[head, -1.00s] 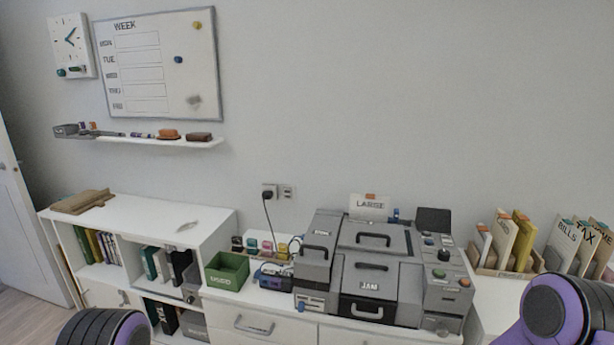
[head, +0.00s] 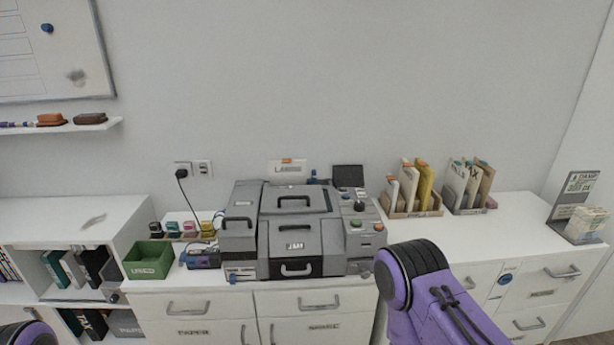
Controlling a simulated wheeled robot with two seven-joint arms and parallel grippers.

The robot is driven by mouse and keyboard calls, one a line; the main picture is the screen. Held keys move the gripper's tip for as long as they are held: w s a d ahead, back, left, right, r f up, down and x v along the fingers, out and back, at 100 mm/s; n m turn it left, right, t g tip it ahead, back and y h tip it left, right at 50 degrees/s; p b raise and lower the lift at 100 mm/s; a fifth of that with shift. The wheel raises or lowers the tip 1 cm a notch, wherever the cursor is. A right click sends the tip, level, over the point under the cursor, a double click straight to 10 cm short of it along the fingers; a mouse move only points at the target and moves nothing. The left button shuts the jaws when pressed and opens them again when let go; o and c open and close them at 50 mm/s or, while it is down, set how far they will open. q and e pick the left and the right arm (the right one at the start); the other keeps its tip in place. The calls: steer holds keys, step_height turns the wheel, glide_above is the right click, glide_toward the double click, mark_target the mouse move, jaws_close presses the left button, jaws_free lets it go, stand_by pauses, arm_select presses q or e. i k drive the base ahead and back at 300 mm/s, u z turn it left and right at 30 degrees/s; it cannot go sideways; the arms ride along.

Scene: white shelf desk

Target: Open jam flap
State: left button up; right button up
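The grey printer (head: 245,200) stands on the white desk at the centre of the head view. Its jam flap (head: 295,243) is the front panel with a small label and a handle (head: 296,269) at its lower edge; it looks closed. A purple and black link of my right arm is in front of the desk, to the right of the printer. A dark part of my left arm shows at the bottom left corner. Neither gripper's fingers are in view.
A green box (head: 149,260) and small coloured bottles (head: 188,229) stand left of the printer. File holders (head: 412,205) stand to its right, with a sign and card stack (head: 583,222) at the far right. The desk top between them is clear.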

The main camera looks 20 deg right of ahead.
mark_target(293, 238)
steer(key=z, duration=0.5)
steer(key=i, duration=0.95)
steer(key=u, duration=0.05)
